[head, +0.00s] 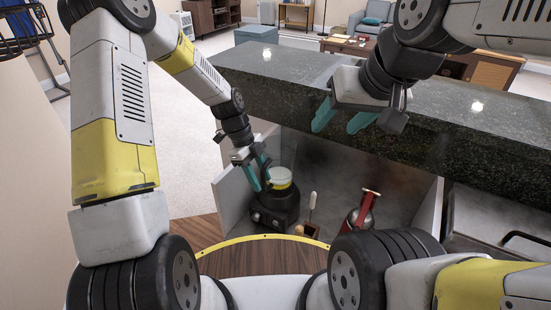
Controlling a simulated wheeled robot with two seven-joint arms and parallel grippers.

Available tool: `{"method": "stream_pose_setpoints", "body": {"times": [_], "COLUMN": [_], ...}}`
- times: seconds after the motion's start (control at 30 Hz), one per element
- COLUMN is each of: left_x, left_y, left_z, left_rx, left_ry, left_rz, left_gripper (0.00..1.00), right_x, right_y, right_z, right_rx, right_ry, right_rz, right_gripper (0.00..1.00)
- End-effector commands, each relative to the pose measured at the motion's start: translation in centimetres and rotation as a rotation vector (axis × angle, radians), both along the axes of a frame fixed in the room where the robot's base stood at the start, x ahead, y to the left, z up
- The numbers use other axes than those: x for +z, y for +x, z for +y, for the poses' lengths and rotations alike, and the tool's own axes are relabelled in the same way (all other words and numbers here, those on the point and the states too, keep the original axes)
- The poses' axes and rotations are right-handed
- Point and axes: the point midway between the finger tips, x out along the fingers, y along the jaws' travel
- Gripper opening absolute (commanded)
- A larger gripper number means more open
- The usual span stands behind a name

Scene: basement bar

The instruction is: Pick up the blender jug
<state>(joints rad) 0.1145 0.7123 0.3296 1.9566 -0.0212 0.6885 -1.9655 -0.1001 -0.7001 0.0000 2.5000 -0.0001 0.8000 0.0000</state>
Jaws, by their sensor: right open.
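The blender stands in the open cabinet space under the counter. Its black base (274,212) is at the bottom, and the pale jug (281,179) with a yellow band sits on top. My left gripper (260,184) reaches down from the left, its teal fingers close against the jug's left side. Whether they hold a part of the jug is unclear; the fingers and arm hide some of its left side.
The dark stone counter (460,122) overhangs the cabinet. A small brown holder with utensils (312,229) stands right of the blender, and a red and metal object (362,212) stands further right. A pale cabinet side panel (231,201) is close on the left.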

Motion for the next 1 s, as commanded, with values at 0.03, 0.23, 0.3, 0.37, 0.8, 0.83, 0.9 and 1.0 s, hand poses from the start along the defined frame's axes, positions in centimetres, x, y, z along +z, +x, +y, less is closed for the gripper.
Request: {"method": "stream_pose_setpoints", "body": {"times": [0.03,0.23,0.3,0.37,0.8,0.83,0.9,1.0], "left_x": [-0.32,-0.47,-0.46,-0.46,-0.42,-0.42,-0.42,-0.41], "left_y": [-0.10,-0.12,-0.12,-0.12,-0.10,-0.10,-0.10,-0.09], "left_z": [-0.10,-0.14,-0.14,-0.14,-0.14,-0.14,-0.14,-0.14], "left_rx": [0.000,0.000,0.000,0.000,0.000,0.000,0.000,0.000], "left_ry": [0.001,0.000,0.000,0.000,0.000,0.000,0.000,0.000], "left_rz": [0.001,0.000,0.000,0.000,0.000,0.000,0.000,0.000], "left_gripper": [0.40,0.40,0.36,0.24,0.00,0.00,0.00,0.00], "right_x": [0.00,0.00,0.00,0.00,0.00,0.00,0.00,0.00], "right_y": [0.00,0.00,0.00,0.00,0.00,0.00,0.00,0.00], "right_z": [0.00,0.00,0.00,0.00,0.00,0.00,0.00,0.00], "right_rx": [0.000,0.000,0.000,0.000,0.000,0.000,0.000,0.000], "right_ry": [0.000,0.000,0.000,0.000,0.000,0.000,0.000,0.000], "right_rz": [0.000,0.000,0.000,0.000,0.000,0.000,0.000,0.000], "right_gripper": [0.56,0.56,0.56,0.56,0.56,0.56,0.56,0.56]}}
